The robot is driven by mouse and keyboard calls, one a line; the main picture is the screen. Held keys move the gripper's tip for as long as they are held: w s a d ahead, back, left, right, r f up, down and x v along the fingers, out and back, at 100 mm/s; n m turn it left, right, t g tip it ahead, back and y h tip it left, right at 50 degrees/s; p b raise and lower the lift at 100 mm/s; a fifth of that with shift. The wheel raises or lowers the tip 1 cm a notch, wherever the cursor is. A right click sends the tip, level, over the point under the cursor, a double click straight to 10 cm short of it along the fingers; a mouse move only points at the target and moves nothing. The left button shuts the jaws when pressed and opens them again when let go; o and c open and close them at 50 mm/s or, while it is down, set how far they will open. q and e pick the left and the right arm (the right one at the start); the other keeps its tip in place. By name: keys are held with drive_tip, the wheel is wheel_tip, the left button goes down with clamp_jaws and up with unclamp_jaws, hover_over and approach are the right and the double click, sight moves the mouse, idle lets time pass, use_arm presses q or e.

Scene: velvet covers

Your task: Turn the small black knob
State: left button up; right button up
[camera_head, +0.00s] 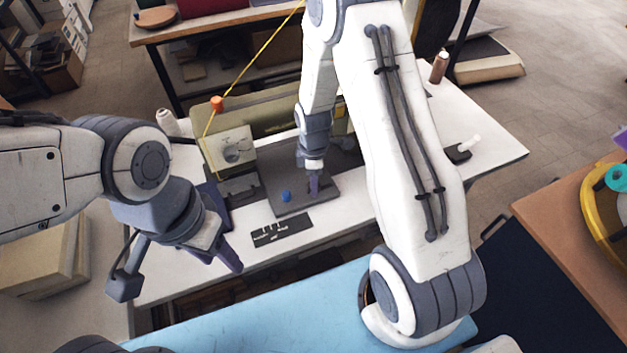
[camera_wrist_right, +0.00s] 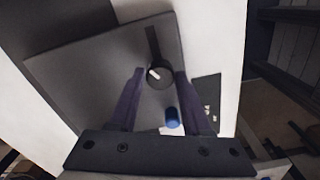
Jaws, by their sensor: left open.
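The small black knob (camera_wrist_right: 159,75) with a white pointer mark sits on a dark grey plate in the right wrist view. My right gripper (camera_wrist_right: 159,82) has its two purple fingers on either side of the knob, tips close to its edges. I cannot tell whether they touch it. In the head view my right gripper (camera_head: 314,184) points down at the dark plate (camera_head: 290,205) and hides the knob. My left gripper (camera_head: 180,276) is open and empty, in front of the white table's left part.
A blue knob (camera_head: 286,196) stands on the plate, and shows between my fingers in the right wrist view (camera_wrist_right: 172,117). A black labelled strip (camera_head: 282,230) lies in front. A green machine (camera_head: 270,124) with yellow thread stands behind.

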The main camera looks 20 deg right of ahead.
drive_tip(key=shift+o, duration=1.1)
wheel_tip(320, 180, up, 11)
drive_tip(key=shift+f+b, duration=0.2)
drive_tip(key=shift+b, duration=0.15)
